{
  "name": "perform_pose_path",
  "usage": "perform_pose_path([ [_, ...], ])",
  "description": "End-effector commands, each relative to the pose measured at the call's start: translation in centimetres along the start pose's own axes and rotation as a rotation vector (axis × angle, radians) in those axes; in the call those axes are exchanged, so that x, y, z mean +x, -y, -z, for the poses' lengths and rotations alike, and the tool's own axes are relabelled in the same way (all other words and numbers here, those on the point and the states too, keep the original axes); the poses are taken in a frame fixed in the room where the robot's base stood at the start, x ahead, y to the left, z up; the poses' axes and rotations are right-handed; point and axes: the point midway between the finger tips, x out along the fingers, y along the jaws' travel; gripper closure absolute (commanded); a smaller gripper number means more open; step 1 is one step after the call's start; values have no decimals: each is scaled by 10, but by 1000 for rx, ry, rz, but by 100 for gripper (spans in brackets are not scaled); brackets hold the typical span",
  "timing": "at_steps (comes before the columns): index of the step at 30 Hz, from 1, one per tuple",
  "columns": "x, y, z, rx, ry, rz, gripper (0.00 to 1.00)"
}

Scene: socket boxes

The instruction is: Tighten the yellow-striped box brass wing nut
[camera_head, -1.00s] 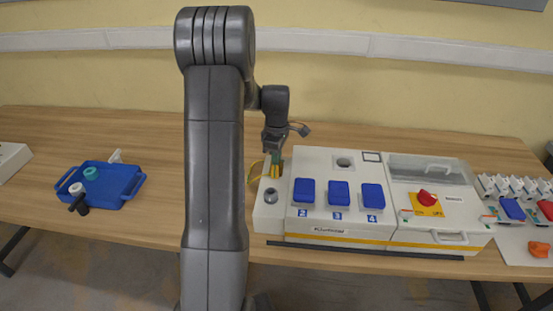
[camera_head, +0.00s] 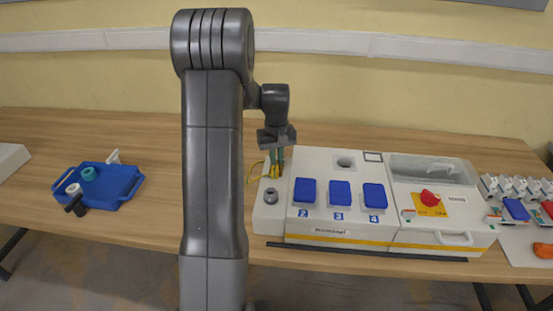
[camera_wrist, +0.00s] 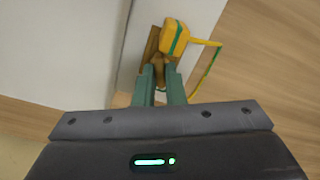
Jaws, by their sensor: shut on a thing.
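The yellow-striped box (camera_head: 335,234) is white with a yellow band along its front and stands right of my arm. My gripper (camera_head: 275,170) points down at the box's back left corner. In the wrist view my gripper (camera_wrist: 160,84) has its two teal fingers closed around the brass wing nut (camera_wrist: 159,70), which shows between the fingertips. A yellow lug with a green stripe (camera_wrist: 174,38) and its wire sit just beyond the nut. In the head view the nut is too small and covered to make out.
On the box are blue covers (camera_head: 340,193) marked 2, 3 and 4, a grey round fitting (camera_head: 271,196), and a red rotary switch (camera_head: 430,198). A blue tray (camera_head: 128,190) with small parts lies at left. Socket parts (camera_head: 515,187) stand at far right. Table between tray and box looks clear.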

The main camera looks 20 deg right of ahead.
Motion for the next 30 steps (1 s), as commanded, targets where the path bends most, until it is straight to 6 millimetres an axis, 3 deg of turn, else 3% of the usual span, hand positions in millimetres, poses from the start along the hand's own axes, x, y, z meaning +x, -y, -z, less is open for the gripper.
perform_pose_path([
  [15, -1, 0, 1, 349, -2, -1, 100],
  [30, -2, 0, 1, 422, -4, -1, 100],
])
